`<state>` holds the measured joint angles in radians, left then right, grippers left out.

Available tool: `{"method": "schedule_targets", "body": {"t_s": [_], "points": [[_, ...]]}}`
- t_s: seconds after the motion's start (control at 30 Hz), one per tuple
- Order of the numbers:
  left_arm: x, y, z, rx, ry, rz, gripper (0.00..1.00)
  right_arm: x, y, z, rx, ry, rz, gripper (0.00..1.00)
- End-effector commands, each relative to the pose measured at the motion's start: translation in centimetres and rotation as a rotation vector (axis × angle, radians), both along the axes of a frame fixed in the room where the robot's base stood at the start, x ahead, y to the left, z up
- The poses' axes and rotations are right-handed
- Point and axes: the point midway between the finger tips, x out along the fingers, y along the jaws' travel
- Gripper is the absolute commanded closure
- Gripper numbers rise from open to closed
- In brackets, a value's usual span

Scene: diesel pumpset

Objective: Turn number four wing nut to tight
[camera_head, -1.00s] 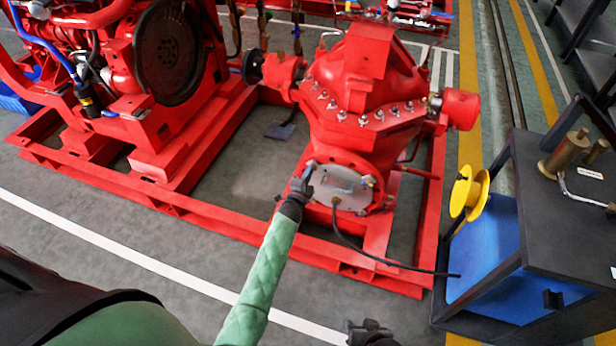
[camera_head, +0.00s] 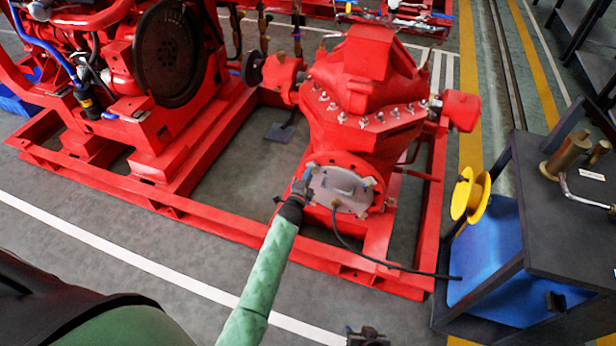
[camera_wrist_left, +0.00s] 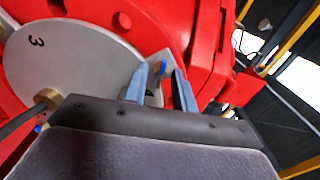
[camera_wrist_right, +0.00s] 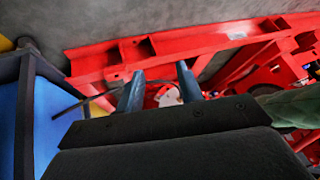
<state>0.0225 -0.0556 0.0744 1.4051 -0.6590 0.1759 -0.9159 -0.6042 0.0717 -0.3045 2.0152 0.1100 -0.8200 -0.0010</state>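The grey round cover plate (camera_head: 340,187) sits on the red pump's front flange, with small wing nuts at its rim. In the left wrist view the plate (camera_wrist_left: 75,62) bears a "3". A blue wing nut (camera_wrist_left: 163,69) shows near and between the fingertips of my left gripper (camera_wrist_left: 160,86); I cannot tell whether they touch it. I see no "4" mark. The left gripper is open. In the head view it (camera_head: 299,188) is at the plate's left edge. My right gripper (camera_wrist_right: 160,85) is open and empty, low at the bottom edge of the head view (camera_head: 367,332).
The red pump (camera_head: 365,85) stands on a red base frame (camera_head: 190,211). A black hose (camera_head: 385,262) runs from the plate to a dark cart (camera_head: 570,230) at right with a yellow reel (camera_head: 468,194). The floor in front of the frame is clear.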

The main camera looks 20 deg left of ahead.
Motion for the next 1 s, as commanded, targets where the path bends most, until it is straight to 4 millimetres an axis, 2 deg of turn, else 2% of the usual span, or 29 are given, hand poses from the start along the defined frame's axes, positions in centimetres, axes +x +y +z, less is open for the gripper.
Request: {"method": "schedule_targets", "body": {"t_s": [0.27,0.7,1.0], "points": [[-0.4,0.0,0.0,0.0,-0.001,0.0,0.73,0.1,0.0,0.1,0.001,-0.003,-0.001,0.64],[-6.0,0.2,-0.1,0.0,0.0,0.0,0.73,0.1,-0.1,-1.0,0.002,-0.016,-0.005,0.64],[-7.8,0.3,0.0,0.0,-0.001,0.0,0.73,-0.1,-0.1,-2.1,0.001,-0.015,-0.007,0.64]]}}
